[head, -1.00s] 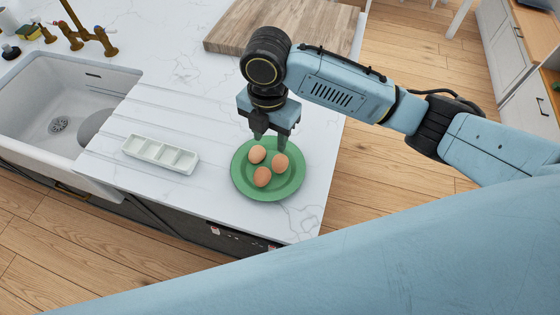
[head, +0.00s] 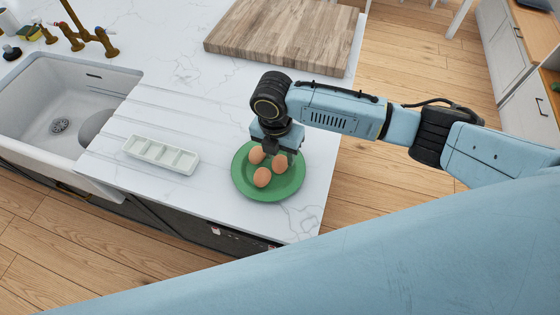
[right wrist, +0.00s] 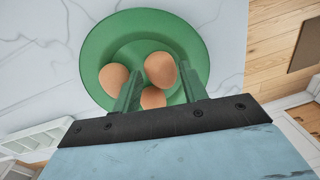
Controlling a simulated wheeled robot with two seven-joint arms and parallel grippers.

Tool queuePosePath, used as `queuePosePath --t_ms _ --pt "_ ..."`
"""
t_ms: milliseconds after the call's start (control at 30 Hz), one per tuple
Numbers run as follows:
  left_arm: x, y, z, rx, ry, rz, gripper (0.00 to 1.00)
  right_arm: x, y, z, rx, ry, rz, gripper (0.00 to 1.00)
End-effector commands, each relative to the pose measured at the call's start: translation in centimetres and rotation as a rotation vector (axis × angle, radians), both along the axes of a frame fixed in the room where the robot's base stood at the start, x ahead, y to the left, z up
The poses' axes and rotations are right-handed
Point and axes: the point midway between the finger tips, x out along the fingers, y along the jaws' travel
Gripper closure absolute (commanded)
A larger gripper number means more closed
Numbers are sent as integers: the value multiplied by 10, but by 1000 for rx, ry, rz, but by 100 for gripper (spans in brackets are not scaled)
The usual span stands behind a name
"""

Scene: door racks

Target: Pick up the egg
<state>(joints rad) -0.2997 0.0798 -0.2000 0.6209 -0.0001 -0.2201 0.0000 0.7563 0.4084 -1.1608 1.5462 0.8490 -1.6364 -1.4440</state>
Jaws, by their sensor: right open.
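Three brown eggs lie together on a green plate (head: 290,190). In the head view one egg (head: 262,177) is at the front, one egg (head: 257,156) at the back left and one egg (head: 280,164) at the right. My right gripper (head: 278,154) is open, pointing down low over the back of the plate. In the right wrist view one egg (right wrist: 160,69) shows between the fingertips, another egg (right wrist: 152,98) shows lower between the fingers, partly hidden, and the third egg (right wrist: 113,78) is left of the left finger. Contact cannot be told. My left gripper is not in view.
A white sectioned tray (head: 160,155) lies left of the plate on the white counter (head: 215,100). A wooden board (head: 285,35) lies at the back. The sink (head: 60,105) and brass tap (head: 90,35) are at the left. The counter edge is close to the plate's right.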

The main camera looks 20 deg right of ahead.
Motion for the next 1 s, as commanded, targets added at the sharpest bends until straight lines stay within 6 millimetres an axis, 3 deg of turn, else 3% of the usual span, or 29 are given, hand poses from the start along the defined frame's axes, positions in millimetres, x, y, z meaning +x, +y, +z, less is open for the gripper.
queuePosePath --t_ms 100,267,433,567,867,1000 --pt "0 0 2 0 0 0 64 -1 -1 -17 1 2 0 57" --pt "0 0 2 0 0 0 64 -1 -1 -26 0 -1 0 57" --pt "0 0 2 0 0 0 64 -1 -1 -26 1 -2 1 57" --pt "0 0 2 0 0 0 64 -1 -1 -26 0 -1 1 71" --pt "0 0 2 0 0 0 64 -1 -1 -24 1 -2 0 71" --pt "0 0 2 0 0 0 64 0 -1 -10 3 -4 1 71"
